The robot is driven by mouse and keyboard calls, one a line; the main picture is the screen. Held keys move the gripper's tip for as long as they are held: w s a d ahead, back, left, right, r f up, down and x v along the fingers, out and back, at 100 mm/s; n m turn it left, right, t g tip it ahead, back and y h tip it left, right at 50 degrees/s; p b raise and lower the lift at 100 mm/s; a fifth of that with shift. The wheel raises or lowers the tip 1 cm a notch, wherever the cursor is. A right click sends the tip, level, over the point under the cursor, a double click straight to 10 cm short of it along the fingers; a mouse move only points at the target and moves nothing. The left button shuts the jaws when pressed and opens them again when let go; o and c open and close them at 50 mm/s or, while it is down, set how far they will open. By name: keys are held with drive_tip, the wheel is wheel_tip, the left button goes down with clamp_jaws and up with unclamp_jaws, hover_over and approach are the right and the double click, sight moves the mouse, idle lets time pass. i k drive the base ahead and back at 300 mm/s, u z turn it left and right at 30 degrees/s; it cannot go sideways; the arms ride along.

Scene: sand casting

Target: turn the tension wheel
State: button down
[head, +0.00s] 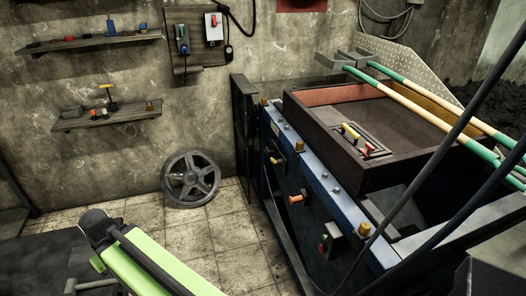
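A dark grey spoked wheel (190,178) is low at the back wall, left of the blue-edged machine. Its lower rim is close to the floor tiles. I cannot tell whether it is mounted on the wall or leans there. It is the only large wheel in view, and nothing touches its front. My green arm shows at the bottom left, in front of the wheel and apart from it. Its dark rounded end points toward the left. No gripper fingers can be made out.
The machine (318,178) with knobs stands on the right, carrying a dark open box (325,120) and wooden-handled tools (420,108). Two shelves (110,119) and a switch panel (196,55) are on the wall. Tiled floor (215,235) before the wheel is clear.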

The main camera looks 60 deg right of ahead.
sight(267, 152)
drive_tip(key=z, duration=1.75)
